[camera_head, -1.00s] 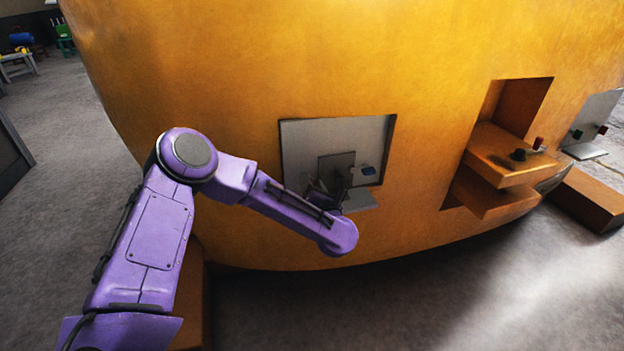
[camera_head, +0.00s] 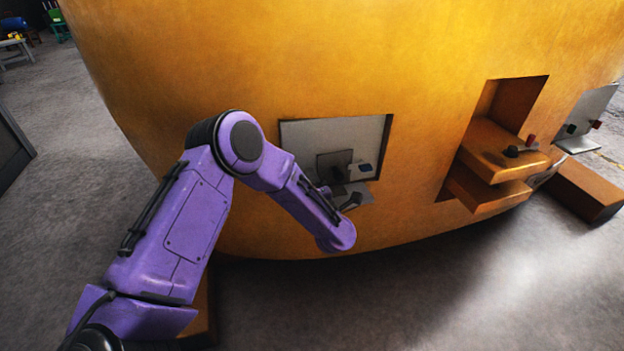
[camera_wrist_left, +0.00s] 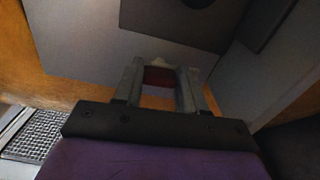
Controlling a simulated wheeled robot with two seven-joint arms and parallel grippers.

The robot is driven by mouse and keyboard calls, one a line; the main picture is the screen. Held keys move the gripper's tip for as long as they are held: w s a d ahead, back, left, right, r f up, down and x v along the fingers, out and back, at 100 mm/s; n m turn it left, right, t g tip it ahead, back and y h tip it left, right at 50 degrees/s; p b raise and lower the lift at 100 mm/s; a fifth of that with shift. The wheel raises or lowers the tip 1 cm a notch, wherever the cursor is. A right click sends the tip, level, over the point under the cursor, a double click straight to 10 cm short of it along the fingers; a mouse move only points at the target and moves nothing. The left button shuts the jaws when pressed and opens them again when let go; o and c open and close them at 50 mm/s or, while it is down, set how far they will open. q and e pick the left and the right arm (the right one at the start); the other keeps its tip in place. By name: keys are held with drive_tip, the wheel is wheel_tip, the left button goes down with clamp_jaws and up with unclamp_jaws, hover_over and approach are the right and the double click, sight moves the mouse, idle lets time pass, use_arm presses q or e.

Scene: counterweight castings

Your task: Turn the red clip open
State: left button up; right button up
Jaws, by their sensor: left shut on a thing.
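The red clip (camera_wrist_left: 158,76) shows in the left wrist view as a small red block between the two grey fingers of my left gripper (camera_wrist_left: 160,69). The gripper is shut on it. A pale grey plate lies around and behind it. In the head view my left gripper (camera_head: 350,202) is small and dark at the lower part of a grey recess (camera_head: 302,139) in the yellow casting (camera_head: 330,60). The red clip is hidden there, so its turn angle cannot be told. My right gripper is not in view.
To the right, an orange ledge (camera_head: 490,150) juts out with a red knob (camera_head: 530,139) and a dark one. A grey bracket (camera_head: 592,103) stands further right.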

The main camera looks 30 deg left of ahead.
use_arm(q)
drive_tip(key=shift+s+f+m, duration=0.1)
drive_tip(key=shift+f+m, duration=0.05)
drive_tip(key=shift+m, duration=0.45)
drive_tip(key=o, duration=1.1)
drive_tip(key=shift+c, duration=0.2)
drive_tip(key=shift+d, duration=0.1)
drive_tip(key=v, duration=1)
drive_tip(key=shift+s+p, duration=0.25)
drive_tip(key=shift+p, duration=0.05)
